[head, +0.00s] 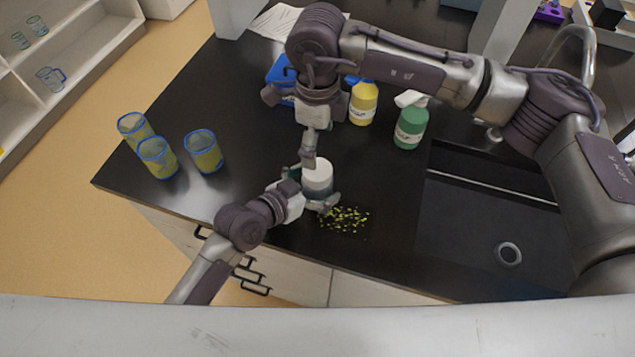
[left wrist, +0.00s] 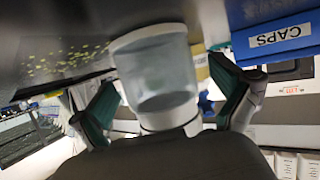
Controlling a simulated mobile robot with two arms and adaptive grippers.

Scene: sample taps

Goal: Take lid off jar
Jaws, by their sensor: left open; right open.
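The jar (head: 317,190) is translucent with a white lid (head: 317,169) on top. It stands upright on the dark counter near the front edge. My left gripper (head: 308,193) is open, with its fingers on either side of the jar. In the left wrist view the picture is upside down: the jar (left wrist: 158,75) sits between the spread fingers, with gaps visible, and the lid (left wrist: 168,118) is at its lower end. My right gripper (head: 309,158) is above and just behind the lid, pointing down. It partly covers the lid's far edge; whether it touches cannot be told.
Yellow-green bits (head: 345,219) are scattered right of the jar. Several blue-rimmed cups (head: 204,152) stand at left. A yellow bottle (head: 363,103), a green bottle (head: 411,124) and a blue box (head: 279,72) stand behind. A sink (head: 480,225) lies at right. Counter between cups and jar is clear.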

